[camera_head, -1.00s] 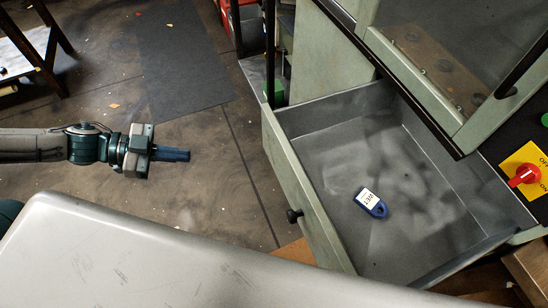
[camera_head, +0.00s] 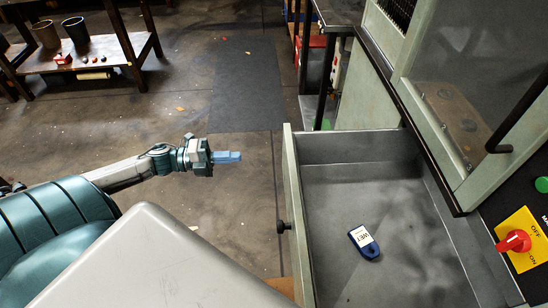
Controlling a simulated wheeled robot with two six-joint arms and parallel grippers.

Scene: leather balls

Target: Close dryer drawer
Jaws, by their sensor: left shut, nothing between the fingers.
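The dryer drawer (camera_head: 296,205) stands pulled out, with its pale green front facing left and a dark round knob (camera_head: 282,226) on it. Inside the drawer lies a blue tag with a white label (camera_head: 364,243). The dryer cabinet (camera_head: 445,125) stands at the right, behind the drawer. My left gripper (camera_head: 238,157) is shut and empty, with its blue fingers pointing right toward the drawer front. It is left of the drawer front and apart from it. My right gripper is not in view.
A red switch on a yellow plate (camera_head: 515,241) is on the cabinet at the right. A wooden bench (camera_head: 85,55) with two buckets stands at the top left. A dark mat (camera_head: 247,85) lies on the floor, which is otherwise mostly clear.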

